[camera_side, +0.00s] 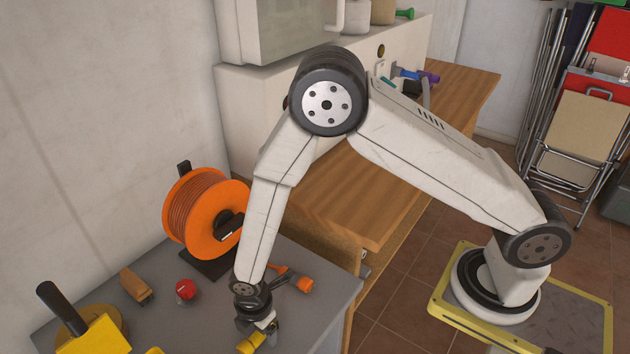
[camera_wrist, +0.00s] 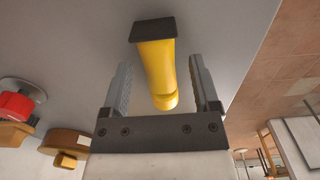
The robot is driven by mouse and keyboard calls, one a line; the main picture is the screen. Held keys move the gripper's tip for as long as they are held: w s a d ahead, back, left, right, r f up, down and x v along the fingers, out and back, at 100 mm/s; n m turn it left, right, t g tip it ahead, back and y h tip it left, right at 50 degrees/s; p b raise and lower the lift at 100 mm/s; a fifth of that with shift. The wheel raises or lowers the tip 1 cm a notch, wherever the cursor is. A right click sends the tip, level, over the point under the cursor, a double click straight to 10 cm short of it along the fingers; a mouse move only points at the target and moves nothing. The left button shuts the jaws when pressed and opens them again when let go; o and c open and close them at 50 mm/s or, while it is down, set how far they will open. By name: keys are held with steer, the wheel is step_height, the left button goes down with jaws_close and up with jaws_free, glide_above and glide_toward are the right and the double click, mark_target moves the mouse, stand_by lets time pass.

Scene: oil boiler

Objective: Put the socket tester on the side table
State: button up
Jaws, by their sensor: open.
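A yellow piece with a dark flat end, which may be the socket tester (camera_wrist: 155,62), lies between my gripper's fingers (camera_wrist: 158,66) in the wrist view. The fingers stand apart, with a gap on each side of the yellow piece. In the side view my gripper (camera_side: 267,325) is low over the grey table (camera_side: 325,302), and the yellow piece (camera_side: 250,343) shows just below and left of it, partly hidden. I cannot tell which surface is the side table; a wooden bench (camera_side: 365,205) stands behind the grey table.
On the grey table are an orange cable reel (camera_side: 205,205), an orange-handled tool (camera_side: 298,283) close to my gripper, a red round item (camera_side: 185,289), a tan block (camera_side: 136,286) and a yellow item with a black handle (camera_side: 95,335). Several small tools lie on the bench's far end.

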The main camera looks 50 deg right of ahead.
step_height(320, 180, up, 12)
stand_by(0.9)
steer(key=shift+r, duration=0.1)
stand_by(0.4)
steer(key=s+d+r+m+t, duration=0.1)
steer(key=s+d+r+m, duration=0.2)
steer(key=d+m, duration=0.6)
steer(key=s+d+r+m+t, duration=0.1)
steer(key=s+d+r+m, duration=0.2)
steer(key=d+m, duration=0.6)
steer(key=shift+d+r+t, duration=0.3)
steer(key=shift+d+r, duration=0.65)
steer(key=shift+d, duration=0.1)
steer(key=shift+w, duration=0.1)
